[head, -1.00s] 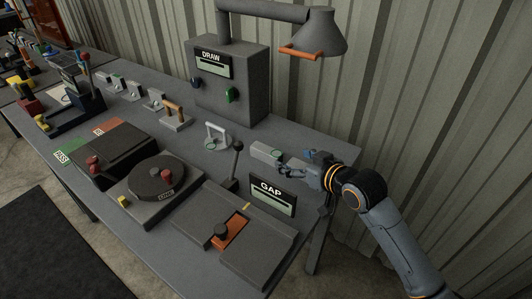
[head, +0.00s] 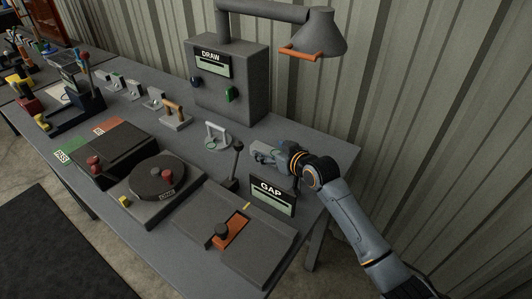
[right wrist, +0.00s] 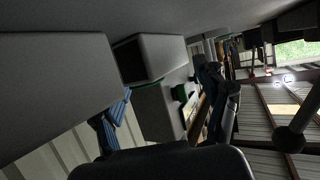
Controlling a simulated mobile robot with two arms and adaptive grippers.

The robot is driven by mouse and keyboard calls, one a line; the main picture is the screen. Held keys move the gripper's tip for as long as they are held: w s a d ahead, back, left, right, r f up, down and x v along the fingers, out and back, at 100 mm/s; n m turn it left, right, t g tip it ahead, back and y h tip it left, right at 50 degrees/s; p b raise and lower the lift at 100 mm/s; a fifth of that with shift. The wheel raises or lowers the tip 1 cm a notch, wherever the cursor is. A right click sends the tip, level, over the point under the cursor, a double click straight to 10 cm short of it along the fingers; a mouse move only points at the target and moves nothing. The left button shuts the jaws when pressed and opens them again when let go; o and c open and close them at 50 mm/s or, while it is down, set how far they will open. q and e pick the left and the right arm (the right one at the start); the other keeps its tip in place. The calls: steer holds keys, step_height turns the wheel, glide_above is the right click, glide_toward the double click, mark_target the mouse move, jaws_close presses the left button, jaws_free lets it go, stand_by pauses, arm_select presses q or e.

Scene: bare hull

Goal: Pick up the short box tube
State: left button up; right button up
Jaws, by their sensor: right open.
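The short box tube, a light grey block, lies on the bench behind the GAP gauge (head: 273,198) in the head view, where my right gripper (head: 266,153) largely covers it. In the right wrist view a grey box with a dark open end (right wrist: 160,55) shows between the blue-grey fingers of my right gripper (right wrist: 165,115); it appears to be the tube. The right gripper is open and close to the tube. I cannot tell whether it touches. My left gripper is not in view.
A white-handled fixture (head: 217,136) and a black lever (head: 235,165) stand left of the right gripper. The bench's right end (head: 335,150) is bare. A corrugated wall (head: 430,80) runs behind.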

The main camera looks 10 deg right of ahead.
jaws_close()
steer(key=shift+r, duration=0.1)
